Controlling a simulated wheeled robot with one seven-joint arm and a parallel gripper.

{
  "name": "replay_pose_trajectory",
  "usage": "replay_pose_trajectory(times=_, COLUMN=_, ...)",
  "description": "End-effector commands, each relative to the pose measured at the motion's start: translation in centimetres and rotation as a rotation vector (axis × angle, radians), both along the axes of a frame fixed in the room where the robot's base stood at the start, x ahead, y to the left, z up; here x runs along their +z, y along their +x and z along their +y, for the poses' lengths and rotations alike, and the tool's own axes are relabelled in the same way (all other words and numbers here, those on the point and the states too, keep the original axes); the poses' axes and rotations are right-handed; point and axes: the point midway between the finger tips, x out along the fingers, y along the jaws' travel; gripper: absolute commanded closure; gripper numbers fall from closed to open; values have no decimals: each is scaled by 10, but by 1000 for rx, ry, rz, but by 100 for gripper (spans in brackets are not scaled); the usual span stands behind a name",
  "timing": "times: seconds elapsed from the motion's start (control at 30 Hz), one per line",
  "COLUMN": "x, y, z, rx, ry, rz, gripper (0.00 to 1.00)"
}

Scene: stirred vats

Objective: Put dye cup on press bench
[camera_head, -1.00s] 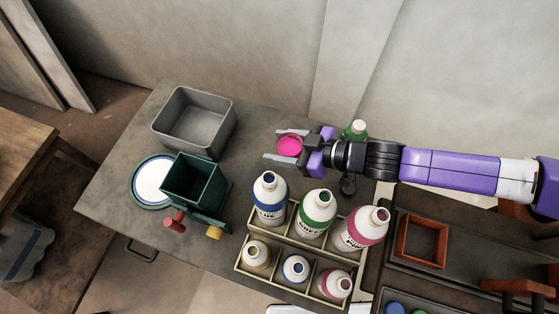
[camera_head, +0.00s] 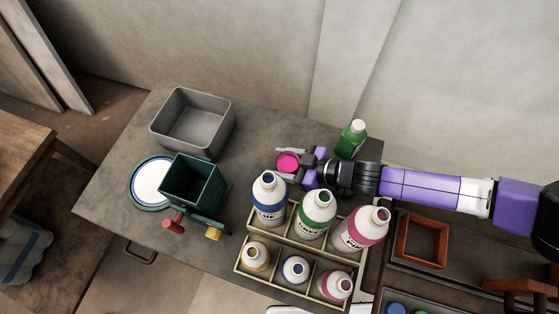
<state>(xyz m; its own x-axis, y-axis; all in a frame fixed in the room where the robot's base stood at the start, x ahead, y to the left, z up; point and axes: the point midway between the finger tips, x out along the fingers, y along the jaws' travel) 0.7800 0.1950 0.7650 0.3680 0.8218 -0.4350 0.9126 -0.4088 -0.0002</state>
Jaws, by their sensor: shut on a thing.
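The dye cup (camera_head: 288,163) shows as a small round thing with bright pink inside. It is between the fingers of my gripper (camera_head: 282,162), which is shut on it. My gripper reaches in from the right, over the grey-topped bench (camera_head: 117,212), just behind the blue-labelled bottle. That bottle hides part of the near finger. I cannot tell whether the cup touches the bench top or hangs above it. I also cannot tell from the picture whether this bench is the press bench.
A grey bin (camera_head: 191,120), a green box with red and yellow handles (camera_head: 195,184) and a blue-rimmed plate (camera_head: 150,183) stand left. A bottle rack (camera_head: 240,266) fills the front. A green bottle (camera_head: 352,138) stands behind my arm. Bench top between bin and gripper is clear.

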Motion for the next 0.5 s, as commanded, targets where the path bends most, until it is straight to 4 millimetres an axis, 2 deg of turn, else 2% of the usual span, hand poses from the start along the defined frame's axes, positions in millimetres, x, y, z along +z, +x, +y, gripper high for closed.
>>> replay_pose_trajectory(times=0.07, x=-3, y=0, z=0, rx=0, ry=1, rz=0, gripper=93)
replay_pose_trajectory(times=0.1, x=-2, y=0, z=0, rx=0, ry=0, rz=0, gripper=39)
replay_pose_trajectory(times=0.17, x=-2, y=0, z=0, rx=0, ry=0, rz=0, gripper=27)
replay_pose_trajectory(times=0.2, x=-2, y=0, z=0, rx=0, ry=0, rz=0, gripper=23)
replay_pose_trajectory(times=0.5, x=-1, y=0, z=0, rx=0, ry=0, rz=0, gripper=23)
